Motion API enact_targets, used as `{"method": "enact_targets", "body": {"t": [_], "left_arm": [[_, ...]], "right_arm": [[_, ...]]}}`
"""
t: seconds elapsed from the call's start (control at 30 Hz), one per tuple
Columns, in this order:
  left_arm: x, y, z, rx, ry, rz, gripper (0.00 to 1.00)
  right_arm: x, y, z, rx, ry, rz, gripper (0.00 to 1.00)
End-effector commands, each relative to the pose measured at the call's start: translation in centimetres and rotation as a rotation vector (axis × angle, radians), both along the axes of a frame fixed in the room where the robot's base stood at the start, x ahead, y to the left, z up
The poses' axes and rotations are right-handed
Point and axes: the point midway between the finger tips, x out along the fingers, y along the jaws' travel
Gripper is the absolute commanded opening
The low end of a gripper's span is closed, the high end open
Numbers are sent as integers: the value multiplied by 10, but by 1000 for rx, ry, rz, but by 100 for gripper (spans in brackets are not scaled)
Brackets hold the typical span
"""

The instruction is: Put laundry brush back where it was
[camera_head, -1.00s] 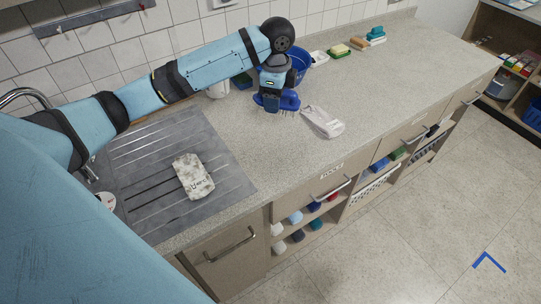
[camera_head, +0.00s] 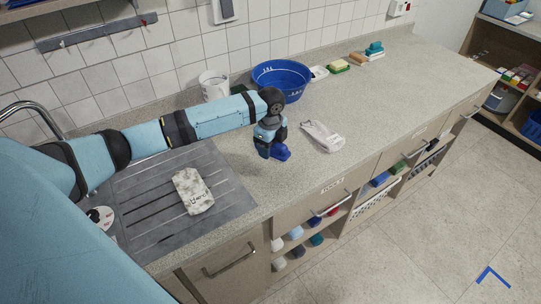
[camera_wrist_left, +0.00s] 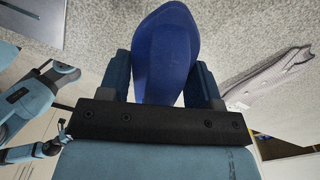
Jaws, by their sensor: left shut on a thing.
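The blue laundry brush (camera_head: 281,153) is between the fingers of my left gripper (camera_head: 271,155), low over the counter just right of the drainboard. In the left wrist view the brush's rounded blue back (camera_wrist_left: 165,50) fills the space between both fingers, so the gripper is shut on it. The bristles are hidden, and I cannot tell whether they touch the counter. Part of my right arm shows at the left of the left wrist view, with its small gripper (camera_wrist_left: 62,130); its fingers are too small to read.
A blue basin (camera_head: 281,80) and white bucket (camera_head: 214,86) stand behind. A worn pale block (camera_head: 193,191) lies on the drainboard (camera_head: 150,229). Sponges (camera_head: 339,65) line the back. The counter (camera_head: 400,100) is clear to the right.

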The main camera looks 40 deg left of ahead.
Motion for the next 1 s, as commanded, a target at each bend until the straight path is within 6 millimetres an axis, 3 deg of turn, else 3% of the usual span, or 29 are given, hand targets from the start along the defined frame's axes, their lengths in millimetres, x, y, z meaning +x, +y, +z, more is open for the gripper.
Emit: {"method": "enact_targets", "body": {"t": [0.17, 0.43, 0.8, 0.83, 0.9, 0.93, 1.0], "left_arm": [[1, 0, -11, 0, -2, 0, 39], [0, 0, -47, 0, -1, 1, 39], [0, 0, -52, 0, -2, 0, 39], [0, 0, -52, 0, -2, 0, 62], [0, 0, -51, 0, -2, 0, 79], [0, 0, -51, 0, -2, 0, 83], [0, 0, -51, 0, -2, 0, 83]], "right_arm": [[0, 0, 1, -1, 0, -1, 38], [0, 0, 5, -1, -2, 0, 38], [0, 1, 6, 1, -5, 0, 38], [0, 1, 6, 1, -5, 0, 38], [0, 1, 6, 2, -5, 1, 38], [0, 1, 6, 2, -5, 1, 38], [0, 1, 6, 2, -5, 1, 38]]}}
